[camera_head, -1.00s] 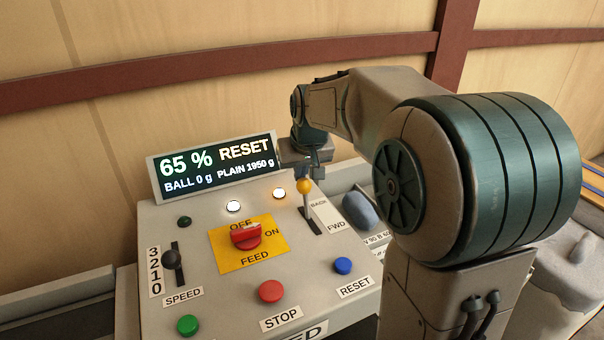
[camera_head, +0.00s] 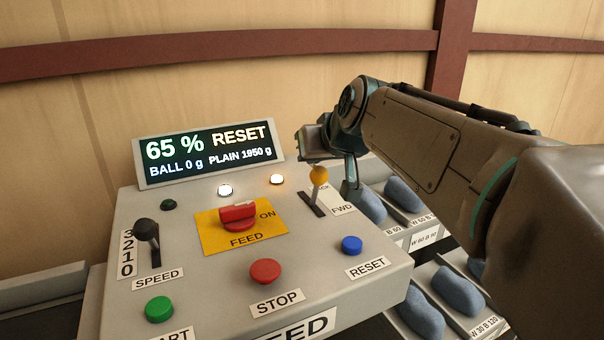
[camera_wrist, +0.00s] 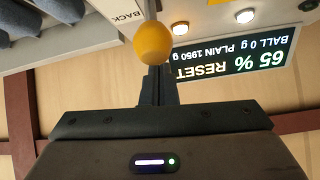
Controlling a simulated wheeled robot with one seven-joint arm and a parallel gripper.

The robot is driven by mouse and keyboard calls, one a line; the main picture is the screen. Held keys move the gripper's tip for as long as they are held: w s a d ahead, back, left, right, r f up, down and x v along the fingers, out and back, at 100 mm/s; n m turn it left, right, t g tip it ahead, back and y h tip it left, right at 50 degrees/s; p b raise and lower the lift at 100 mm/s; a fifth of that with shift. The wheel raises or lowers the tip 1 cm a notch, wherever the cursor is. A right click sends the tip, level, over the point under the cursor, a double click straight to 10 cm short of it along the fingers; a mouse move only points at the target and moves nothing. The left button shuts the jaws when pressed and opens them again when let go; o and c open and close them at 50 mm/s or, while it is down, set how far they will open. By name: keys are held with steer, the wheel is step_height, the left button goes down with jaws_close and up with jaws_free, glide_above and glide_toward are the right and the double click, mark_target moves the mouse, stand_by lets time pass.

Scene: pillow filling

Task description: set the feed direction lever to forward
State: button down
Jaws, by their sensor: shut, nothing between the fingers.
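The feed direction lever has a yellow ball knob (camera_head: 319,175) on a thin stem in a dark slot at the panel's right. My gripper (camera_head: 351,192) is shut and empty, pointing down just right of the knob. In the wrist view the knob (camera_wrist: 153,43) overlaps the shut fingertips (camera_wrist: 157,72); I cannot tell if they touch.
The control panel carries a red FEED switch (camera_head: 238,216), a black SPEED lever (camera_head: 147,231), a red STOP button (camera_head: 265,271) and a blue RESET button (camera_head: 351,245). The display (camera_head: 206,153) stands behind. Bins with blue-grey pillows (camera_head: 458,295) lie to the right.

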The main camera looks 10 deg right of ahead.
steer(key=shift+s+d+f+t+b, duration=0.15)
steer(key=shift+s+t+b, duration=0.25)
steer(key=shift+b, duration=0.65)
steer(key=shift+s+d+f+t+b, duration=0.15)
steer(key=shift+s+t+b, duration=0.25)
steer(key=shift+b, duration=0.65)
steer(key=shift+s, duration=0.1)
step_height(320, 180, up, 5)
steer(key=shift+f+p, duration=0.2)
steer(key=shift+p, duration=0.45)
steer(key=s+d+r+p, duration=0.1)
steer(key=s+d+r, duration=0.4)
steer(key=d, duration=0.5)
steer(key=shift+s+r, duration=0.25)
steer(key=shift+r, duration=0.65)
steer(key=shift+d, duration=0.1)
